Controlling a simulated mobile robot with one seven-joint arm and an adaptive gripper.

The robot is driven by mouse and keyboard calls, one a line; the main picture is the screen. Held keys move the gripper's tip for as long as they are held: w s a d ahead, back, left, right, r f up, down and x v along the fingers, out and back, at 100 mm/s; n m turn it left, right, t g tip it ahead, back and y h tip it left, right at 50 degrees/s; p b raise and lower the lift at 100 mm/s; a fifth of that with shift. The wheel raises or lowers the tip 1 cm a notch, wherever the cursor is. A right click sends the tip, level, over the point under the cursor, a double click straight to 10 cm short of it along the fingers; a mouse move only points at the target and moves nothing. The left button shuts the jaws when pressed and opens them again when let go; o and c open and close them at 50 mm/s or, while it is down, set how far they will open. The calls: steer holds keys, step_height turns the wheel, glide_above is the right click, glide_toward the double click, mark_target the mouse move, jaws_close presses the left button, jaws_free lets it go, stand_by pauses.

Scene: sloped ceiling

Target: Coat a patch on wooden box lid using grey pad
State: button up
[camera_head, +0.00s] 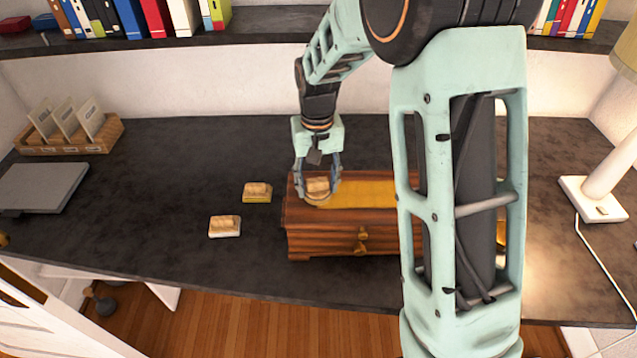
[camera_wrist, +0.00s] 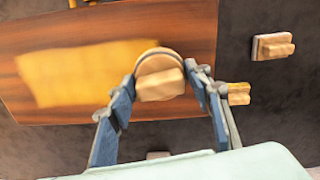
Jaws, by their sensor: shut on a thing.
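The wooden box (camera_head: 330,228) stands on the dark desktop, with a broad yellow patch (camera_head: 368,193) on its reddish-brown lid (camera_wrist: 190,32). The patch also shows in the wrist view (camera_wrist: 75,72). My gripper (camera_head: 318,190) is shut on a pad (camera_wrist: 158,76) with a pale wooden handle, a rounded top and a thin greyish edge. The pad is over the left end of the lid, at the patch's edge. Its underside is hidden, so I cannot tell whether it touches the lid. My arm hides the box's right part in the head view.
Two other wooden-handled pads lie left of the box, one with a yellow base (camera_head: 257,193) and one with a whitish base (camera_head: 224,228). A grey laptop-like slab (camera_head: 42,187) and a wooden rack (camera_head: 70,140) stand far left. A lamp (camera_head: 600,190) stands right.

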step_height(320, 180, up, 4)
steer(key=shift+f+p, duration=0.25)
steer(key=shift+p, duration=0.75)
steer(key=shift+r+p, duration=1.55)
steer(key=shift+r, duration=0.75)
